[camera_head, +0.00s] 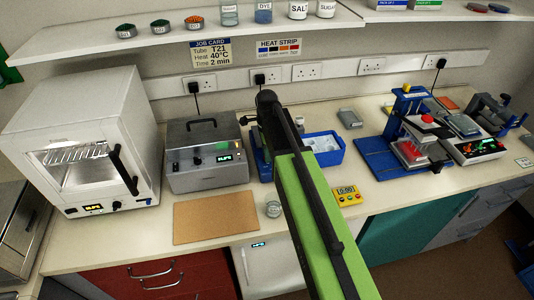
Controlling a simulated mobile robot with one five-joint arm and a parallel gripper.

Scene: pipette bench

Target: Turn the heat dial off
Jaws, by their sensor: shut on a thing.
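A grey metal heater box (207,177) with a black top handle stands on the bench, left of my arm. Its front has a small dark dial (197,161) and a lit green display (225,157). The white oven (80,140) further left has a black knob (117,206) beside an orange display. I cannot tell which one is the heat dial. My gripper (266,108) is at the far end of my green arm, to the right of the heater box and apart from both controls. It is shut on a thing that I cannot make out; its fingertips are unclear.
A blue tray (328,157) and a blue item are partly behind my arm. A brown board (215,217), small jar (273,209) and yellow timer (347,195) lie near the front. Blue-based equipment (380,160) stands right. A shelf with dishes and jars hangs above.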

